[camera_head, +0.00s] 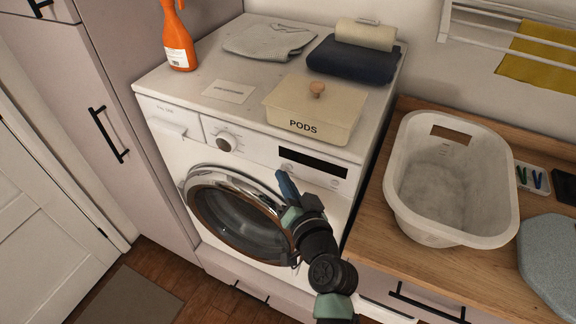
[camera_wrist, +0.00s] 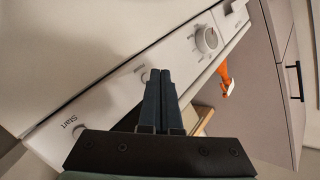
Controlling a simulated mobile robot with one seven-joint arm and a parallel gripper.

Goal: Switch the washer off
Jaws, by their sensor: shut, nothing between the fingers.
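The white washer (camera_head: 172,150) has a front panel with a round dial (camera_head: 227,141) and a dark display (camera_head: 313,162). Its round glass door (camera_head: 235,215) looks shut. In the wrist view the panel shows the dial (camera_wrist: 206,38), a button marked Start (camera_wrist: 78,130) and another round button (camera_wrist: 145,76) with its label partly hidden. My gripper (camera_head: 281,175) is shut and empty, in front of the panel just below the display. In the wrist view its fingertips (camera_wrist: 160,74) appear right beside the second button; I cannot tell whether they touch it.
On the washer top are a pods box (camera_head: 310,110), an orange spray bottle (camera_head: 176,40), a grey cloth (camera_head: 268,40) and folded towels (camera_head: 352,58). A white basket (camera_head: 402,195) stands on the wooden counter (camera_head: 365,225) to the right. A tall cabinet stands left.

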